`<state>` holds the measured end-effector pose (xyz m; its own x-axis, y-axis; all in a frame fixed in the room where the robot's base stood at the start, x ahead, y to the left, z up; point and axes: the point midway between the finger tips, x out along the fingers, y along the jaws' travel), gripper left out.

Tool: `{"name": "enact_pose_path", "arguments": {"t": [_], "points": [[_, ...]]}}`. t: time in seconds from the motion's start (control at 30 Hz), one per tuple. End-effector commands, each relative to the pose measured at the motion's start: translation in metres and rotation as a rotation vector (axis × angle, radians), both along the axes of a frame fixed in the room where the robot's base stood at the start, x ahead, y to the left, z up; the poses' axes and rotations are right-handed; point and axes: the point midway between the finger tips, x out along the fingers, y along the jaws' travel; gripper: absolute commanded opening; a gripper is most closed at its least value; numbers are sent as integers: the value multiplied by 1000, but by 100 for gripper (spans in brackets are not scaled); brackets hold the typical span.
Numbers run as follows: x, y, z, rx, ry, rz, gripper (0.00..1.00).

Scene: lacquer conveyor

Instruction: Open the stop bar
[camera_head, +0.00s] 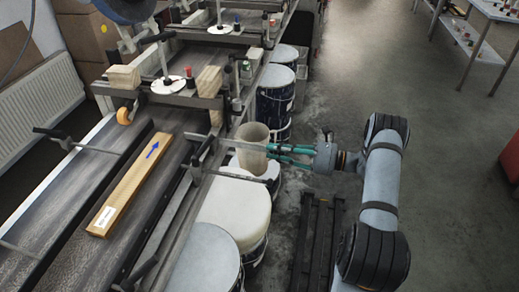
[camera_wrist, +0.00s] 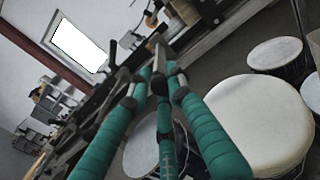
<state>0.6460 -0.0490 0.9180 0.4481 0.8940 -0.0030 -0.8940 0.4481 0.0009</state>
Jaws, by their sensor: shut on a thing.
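The stop bar appears to be the thin grey metal bar (camera_head: 228,142) that sticks out from the conveyor's right rail in the head view. My gripper (camera_head: 269,152), with teal fingers, reaches in from the right at the beige cup-like container (camera_head: 253,136). In the wrist view the fingers of my gripper (camera_wrist: 160,78) close together around a narrow grey bar end (camera_wrist: 157,44), which looks like the stop bar. The fingertips partly hide the grip. The bar's exact joint to the rail is too small to tell.
A wooden plank (camera_head: 130,190) with a blue arrow lies on the dark conveyor (camera_head: 75,198). White-lidded drums (camera_head: 236,205) stand beside the rail, below my gripper. Black clamp handles (camera_head: 50,133) stick up along the conveyor.

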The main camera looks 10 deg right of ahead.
Motion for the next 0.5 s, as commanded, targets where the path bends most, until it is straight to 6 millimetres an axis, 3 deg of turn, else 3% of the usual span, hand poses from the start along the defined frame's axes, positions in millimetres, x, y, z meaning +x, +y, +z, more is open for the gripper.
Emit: {"name": "enact_pose_path", "arguments": {"t": [0.03,0.2,0.5], "points": [[-2,-15,1,4,-8,-17,0],[-16,-42,2,4,-7,-16,0],[-24,-58,4,5,-7,-14,0]]}}
